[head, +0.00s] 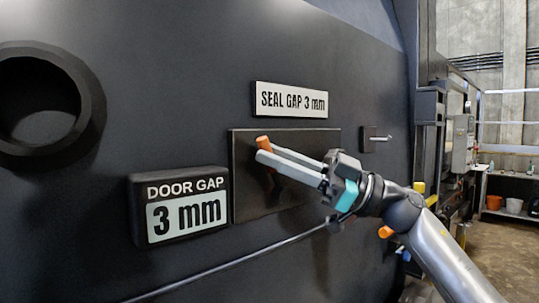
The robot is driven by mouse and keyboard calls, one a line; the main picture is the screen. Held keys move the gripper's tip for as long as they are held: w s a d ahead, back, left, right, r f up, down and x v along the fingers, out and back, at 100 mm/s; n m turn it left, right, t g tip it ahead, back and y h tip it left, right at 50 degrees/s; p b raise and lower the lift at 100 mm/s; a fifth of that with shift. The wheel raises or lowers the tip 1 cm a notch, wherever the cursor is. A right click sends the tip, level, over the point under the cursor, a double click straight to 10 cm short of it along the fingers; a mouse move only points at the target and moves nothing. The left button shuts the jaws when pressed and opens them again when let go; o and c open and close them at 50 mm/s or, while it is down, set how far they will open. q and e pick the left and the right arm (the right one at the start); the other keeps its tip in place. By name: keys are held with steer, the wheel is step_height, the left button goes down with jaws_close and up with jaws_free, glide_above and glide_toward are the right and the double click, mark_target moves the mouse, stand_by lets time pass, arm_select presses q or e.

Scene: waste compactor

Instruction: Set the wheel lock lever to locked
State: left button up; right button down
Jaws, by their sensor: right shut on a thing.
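An orange lever end (263,141), apparently the wheel lock lever, shows at the dark backing plate (245,200) on the machine's front. My right gripper (266,156) reaches in from the right, its long pale fingers shut on the lever at the orange end. The fingers and gripper body hide the rest of the lever and its pivot. No lock marking can be read here. My left gripper is not in view.
A "DOOR GAP 3 mm" display (185,205) juts out left of the plate. A "SEAL GAP 3 mm" sign (290,100) is above it. A round dark port (85,110) is at far left. A small bracket with a pin (375,139) sits right of the plate.

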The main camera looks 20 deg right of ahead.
steer(key=shift+w+d+r+m+t+y+p, duration=0.15)
steer(key=shift+d+m+t+p, duration=0.25)
steer(key=shift+m+t, duration=0.65)
steer(key=shift+w+d+f+m+t+y+p, duration=0.1)
steer(key=shift+w+d+m+t+p, duration=0.25)
steer(key=shift+m+t, duration=0.65)
steer(key=shift+w+d+r+m+t+y+p, duration=0.1)
steer(key=shift+d+m+t+p, duration=0.15)
steer(key=shift+d+m+t, duration=0.7)
steer(key=shift+a+m, duration=0.4)
steer(key=shift+m, duration=0.1)
steer(key=c, duration=1.1)
jaws_free()
steer(key=shift+o, duration=0.2)
steer(key=shift+s+d, duration=0.1)
steer(key=b+v, duration=0.4)
steer(key=v, duration=1.1)
steer(key=shift+b, duration=0.35)
steer(key=shift+d, duration=0.1)
